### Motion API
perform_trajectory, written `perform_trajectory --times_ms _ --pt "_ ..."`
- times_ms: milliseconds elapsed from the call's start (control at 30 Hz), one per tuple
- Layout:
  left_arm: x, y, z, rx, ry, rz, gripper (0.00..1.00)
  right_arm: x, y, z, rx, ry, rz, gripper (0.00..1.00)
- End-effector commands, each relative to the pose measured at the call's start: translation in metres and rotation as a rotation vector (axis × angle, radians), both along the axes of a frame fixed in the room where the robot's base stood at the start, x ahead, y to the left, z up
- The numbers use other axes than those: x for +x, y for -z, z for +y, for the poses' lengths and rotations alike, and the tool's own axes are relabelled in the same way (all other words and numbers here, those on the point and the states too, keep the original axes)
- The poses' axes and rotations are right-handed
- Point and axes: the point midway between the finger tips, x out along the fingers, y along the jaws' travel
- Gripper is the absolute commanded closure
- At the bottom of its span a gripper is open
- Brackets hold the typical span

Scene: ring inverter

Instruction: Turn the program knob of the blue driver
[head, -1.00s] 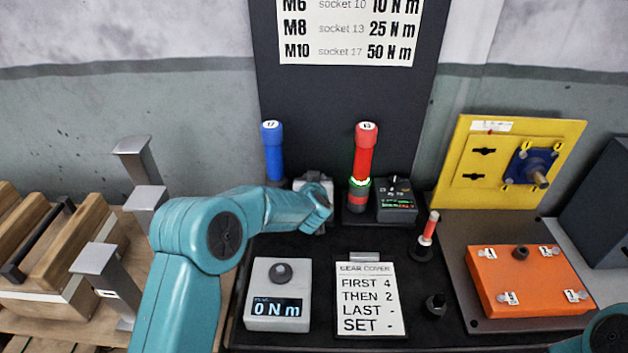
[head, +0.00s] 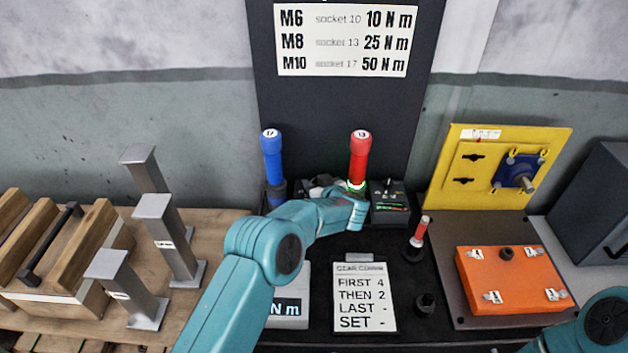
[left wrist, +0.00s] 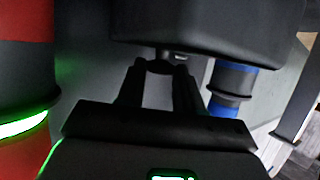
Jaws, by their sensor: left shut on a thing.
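The blue driver (head: 272,155), marked 17, stands upright at the back of the bench. In the left wrist view its lower part (left wrist: 235,82) shows at right. My left gripper (head: 318,186) is between the blue and red drivers and partly hidden by my wrist. My right gripper is out of view.
The red driver (head: 360,155), with a lit green ring, stands close to my left wrist, with its control box (head: 390,207) at right. A card (head: 364,297) and a partly covered torque display (head: 287,310) lie in front. Grey posts (head: 165,235) stand at left, an orange cover (head: 510,278) at right.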

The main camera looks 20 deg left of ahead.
Motion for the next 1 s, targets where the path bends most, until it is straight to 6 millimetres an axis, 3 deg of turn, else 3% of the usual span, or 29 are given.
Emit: perform_trajectory --times_ms 733,767,800,1000 --pt "0.0022 -0.0016 -0.0007 0.002 -0.104 -0.004 0.95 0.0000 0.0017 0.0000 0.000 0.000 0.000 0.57" --pt "0.0022 -0.0016 -0.0007 0.002 -0.104 -0.004 0.58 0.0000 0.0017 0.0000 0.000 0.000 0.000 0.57" --pt "0.0022 -0.0016 -0.0007 0.002 -0.104 -0.004 0.45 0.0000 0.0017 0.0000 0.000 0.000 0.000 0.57" --pt "0.0020 -0.0010 -0.0010 0.001 -0.103 -0.002 0.43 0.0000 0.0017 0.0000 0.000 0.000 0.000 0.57"
